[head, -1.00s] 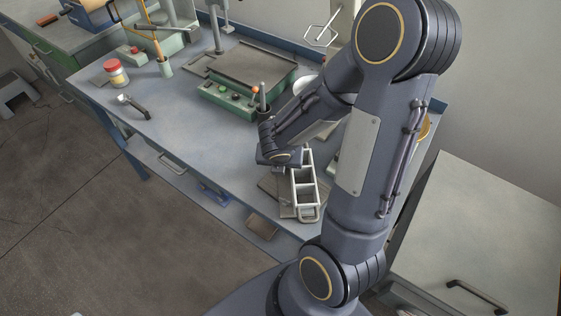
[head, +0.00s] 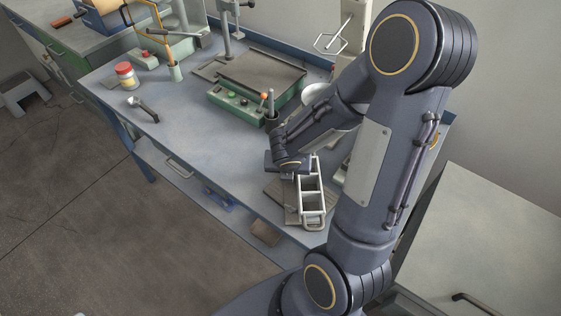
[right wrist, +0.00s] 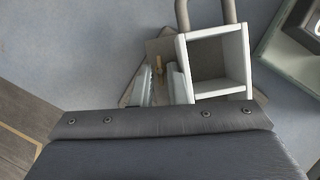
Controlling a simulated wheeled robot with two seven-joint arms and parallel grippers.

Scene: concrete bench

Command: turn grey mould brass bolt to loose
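The grey mould (head: 311,192) is an open, pale frame with several square compartments and a loop handle, standing near the bench's front edge. It also shows in the right wrist view (right wrist: 247,60). The small brass bolt (right wrist: 158,64) sits beside the mould's left wall, above a flat brownish-grey plate. My right gripper (right wrist: 160,75) is open, with one finger to each side of the bolt in the picture. I cannot tell whether either finger touches it. In the head view my right wrist covers the bolt and the fingertips. My left gripper is not in view.
A green machine (head: 252,82) with an orange-knobbed lever stands behind the mould. A red-lidded jar (head: 126,75) and a dark tool (head: 143,108) lie further left. A grey cabinet (head: 490,240) is at right.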

